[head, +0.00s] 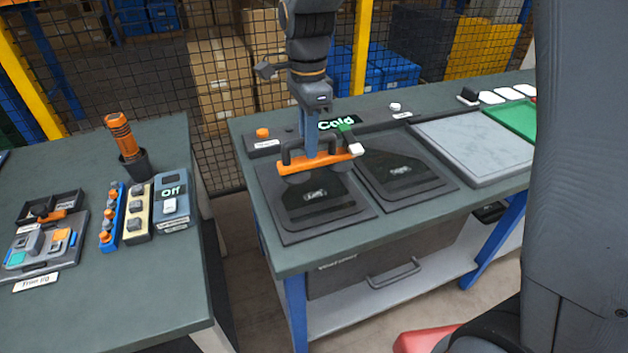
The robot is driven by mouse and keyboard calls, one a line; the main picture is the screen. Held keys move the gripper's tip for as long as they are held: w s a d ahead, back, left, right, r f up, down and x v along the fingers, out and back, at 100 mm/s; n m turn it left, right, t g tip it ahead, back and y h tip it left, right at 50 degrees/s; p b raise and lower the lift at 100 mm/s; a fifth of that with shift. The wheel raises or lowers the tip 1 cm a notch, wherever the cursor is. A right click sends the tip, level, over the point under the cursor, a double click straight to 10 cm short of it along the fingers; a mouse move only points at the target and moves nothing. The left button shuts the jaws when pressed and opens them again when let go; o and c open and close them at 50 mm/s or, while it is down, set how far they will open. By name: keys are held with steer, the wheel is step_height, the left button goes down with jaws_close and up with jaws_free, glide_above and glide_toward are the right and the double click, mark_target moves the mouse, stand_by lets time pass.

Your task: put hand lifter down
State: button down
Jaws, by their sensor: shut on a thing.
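The hand lifter (330,161) is an orange bar with a dark handle on top and dark round cups below. My gripper (311,150) points down from above and is shut on the lifter's handle, its blue fingers hiding part of it. The lifter is over the far part of the left dark panel (310,212), which has a label. I cannot tell whether the cups touch the panel or hang just above it.
A second dark panel (410,178) lies to the right, then a pale slab (468,148) and a green tray (517,118). A separate left table (150,280) holds a cup, switches and parts.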

steer(key=shift+w+f, duration=0.15)
steer(key=shift+w, duration=0.15)
step_height(320, 180, down, 10)
steer(key=shift+r+p, duration=0.15)
steer(key=shift+p, duration=1.05)
steer(key=c, duration=1.7)
jaws_free()
